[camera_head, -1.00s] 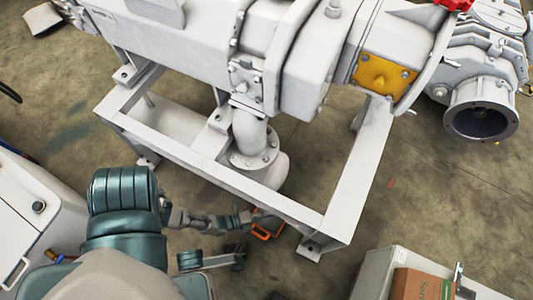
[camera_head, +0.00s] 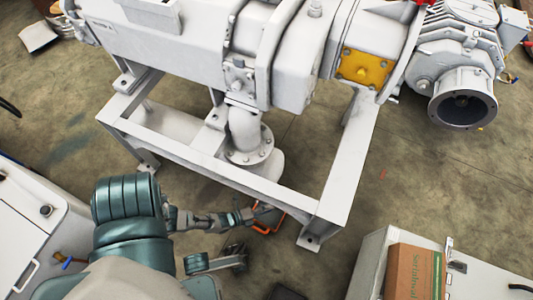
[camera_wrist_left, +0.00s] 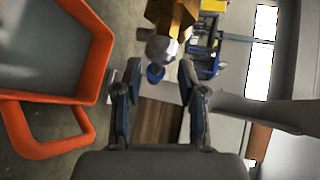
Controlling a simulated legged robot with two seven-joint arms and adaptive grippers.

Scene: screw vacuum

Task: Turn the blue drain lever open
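In the left wrist view, a small blue end (camera_wrist_left: 155,73), which looks like the drain lever seen end-on, shows between my left fingertips. Behind it are a silver hex fitting (camera_wrist_left: 160,48) and a brass-coloured body (camera_wrist_left: 172,18). My left gripper (camera_wrist_left: 158,88) is open, one finger on each side of the blue end. I cannot tell whether either finger touches it. In the head view, my left gripper (camera_head: 257,214) is low beside the white machine frame (camera_head: 333,190), and the lever cannot be made out there.
An orange-rimmed bin (camera_wrist_left: 55,98) is close on the left in the wrist view; its orange edge (camera_head: 269,221) shows beside the gripper in the head view. A flanged pipe (camera_head: 246,135) is inside the frame. A grey cabinet with a cardboard box (camera_head: 413,272) is lower right.

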